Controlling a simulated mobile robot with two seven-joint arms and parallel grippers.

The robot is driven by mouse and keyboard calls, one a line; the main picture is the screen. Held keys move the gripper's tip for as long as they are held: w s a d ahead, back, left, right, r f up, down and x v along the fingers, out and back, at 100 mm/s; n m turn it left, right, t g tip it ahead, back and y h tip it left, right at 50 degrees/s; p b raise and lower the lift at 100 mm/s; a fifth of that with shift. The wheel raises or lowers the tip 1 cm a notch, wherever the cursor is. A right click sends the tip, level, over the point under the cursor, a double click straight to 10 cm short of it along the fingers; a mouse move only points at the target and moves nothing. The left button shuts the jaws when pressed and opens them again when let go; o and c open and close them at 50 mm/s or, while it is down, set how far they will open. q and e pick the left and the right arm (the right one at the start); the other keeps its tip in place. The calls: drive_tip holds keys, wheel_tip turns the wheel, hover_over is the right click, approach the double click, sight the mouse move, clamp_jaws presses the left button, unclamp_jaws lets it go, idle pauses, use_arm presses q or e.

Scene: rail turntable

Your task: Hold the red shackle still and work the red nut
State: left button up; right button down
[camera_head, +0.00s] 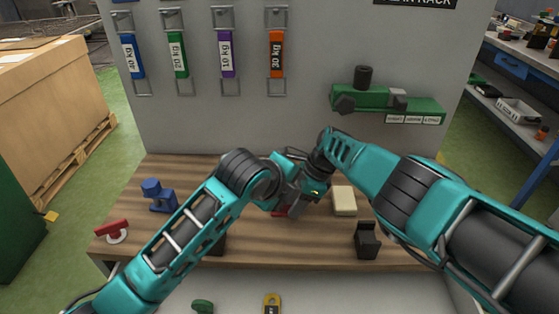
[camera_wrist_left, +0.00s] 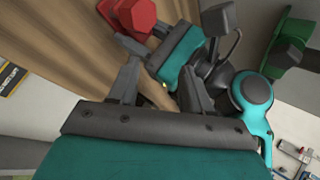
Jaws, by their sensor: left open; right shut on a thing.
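Red parts (camera_head: 280,211) show low between my two hands, over the middle of the wooden bench; most of the red shackle is hidden. In the left wrist view a red six-sided piece, apparently the red nut (camera_wrist_left: 137,14), shows at the top edge, beyond the fingers. My right gripper (camera_head: 296,200) reaches down from the right and is shut on the red shackle, though its fingertips are largely covered. My left gripper (camera_wrist_left: 158,65) is open, its fingers apart with no object clearly between them. The right hand's teal body is close beyond them.
The bench (camera_head: 160,245) also holds a blue piece (camera_head: 160,196), a red piece (camera_head: 112,229) on a white disc, a cream block (camera_head: 344,201) and a black stand (camera_head: 367,241). Behind stands a grey panel with coloured weight tags (camera_head: 227,54) and a green bracket (camera_head: 420,104). My arms are close together.

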use_arm(q)
wheel_tip(320, 180, up, 5)
drive_tip(key=a+m+g+y, duration=0.25)
drive_tip(key=m+y, duration=0.25)
drive_tip(key=m, duration=0.4)
drive_tip(key=shift+g, duration=0.45)
drive_tip(key=x, duration=0.8)
drive_tip(key=w+d+x, duration=0.1)
drive_tip(key=x, duration=0.3)
drive_tip(key=shift+r, duration=0.2)
drive_tip(key=shift+c, duration=0.2)
